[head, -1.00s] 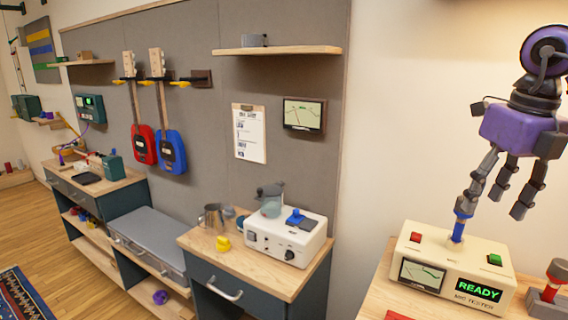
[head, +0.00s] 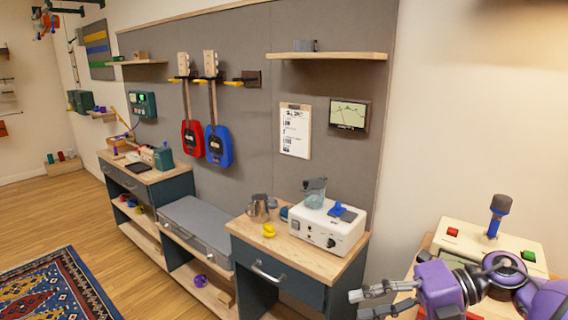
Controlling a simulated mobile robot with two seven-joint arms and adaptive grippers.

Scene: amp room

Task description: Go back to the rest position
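My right gripper (head: 357,303) is at the lower right, with its grey fingers pointing left and spread apart. I see nothing between the fingers. A dark-headed piece with a blue shaft (head: 498,215) stands upright in the top of the tester, apart from the gripper. My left gripper is out of view.
A wooden-topped cabinet (head: 262,254) carries a white box (head: 327,227), a metal jug (head: 259,209) and a yellow item (head: 269,231). Red (head: 192,138) and blue guitars (head: 218,146) hang on the grey wall panel. Open floor (head: 60,215) and a patterned rug (head: 60,290) lie left.

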